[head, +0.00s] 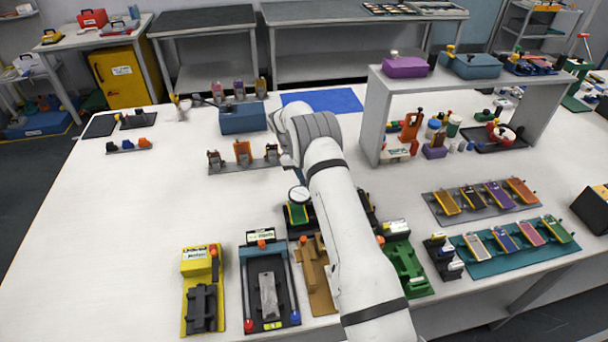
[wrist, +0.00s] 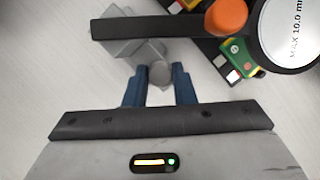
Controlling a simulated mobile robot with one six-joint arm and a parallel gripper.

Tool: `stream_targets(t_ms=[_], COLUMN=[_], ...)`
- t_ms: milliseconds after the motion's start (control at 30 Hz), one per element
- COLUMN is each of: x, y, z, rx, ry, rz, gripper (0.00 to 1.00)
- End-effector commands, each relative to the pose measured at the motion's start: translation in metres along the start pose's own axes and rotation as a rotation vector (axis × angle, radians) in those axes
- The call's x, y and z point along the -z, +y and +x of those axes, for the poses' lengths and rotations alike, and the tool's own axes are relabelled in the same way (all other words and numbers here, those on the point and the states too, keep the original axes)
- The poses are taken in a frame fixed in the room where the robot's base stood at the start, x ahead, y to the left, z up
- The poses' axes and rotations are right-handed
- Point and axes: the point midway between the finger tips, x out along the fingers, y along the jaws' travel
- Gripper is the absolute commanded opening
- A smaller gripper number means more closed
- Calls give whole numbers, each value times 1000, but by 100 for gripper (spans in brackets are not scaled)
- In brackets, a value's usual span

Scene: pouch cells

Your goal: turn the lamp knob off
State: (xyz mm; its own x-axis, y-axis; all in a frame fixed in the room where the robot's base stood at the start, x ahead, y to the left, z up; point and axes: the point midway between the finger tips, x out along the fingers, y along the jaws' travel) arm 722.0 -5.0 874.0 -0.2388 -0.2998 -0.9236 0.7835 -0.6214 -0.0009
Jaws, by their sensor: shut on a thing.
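In the wrist view my gripper (wrist: 158,86) has its two blue fingers on either side of a small round grey knob (wrist: 160,73), shut on it. This appears to be the lamp knob. It sits at the near side of a grey block (wrist: 127,47), under a long dark bar (wrist: 150,26). A marking that tells on from off cannot be made out.
A round dial gauge (wrist: 291,30) with a green block (wrist: 238,57) and an orange cap (wrist: 226,17) stand close to the right of my fingers. The gauge (head: 298,194) also shows in the head view. Several fixtures line the front edge; the table's left (head: 110,220) is clear.

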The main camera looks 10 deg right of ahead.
Motion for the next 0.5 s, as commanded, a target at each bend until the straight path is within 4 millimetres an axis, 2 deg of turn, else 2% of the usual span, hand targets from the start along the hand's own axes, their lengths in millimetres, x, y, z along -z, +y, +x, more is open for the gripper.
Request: stream_targets(t_ms=[267, 500], x=[0, 1], y=[0, 0], z=[0, 1], rx=[-8, -51], ry=[1, 2], rz=[-16, -114], gripper=[1, 1])
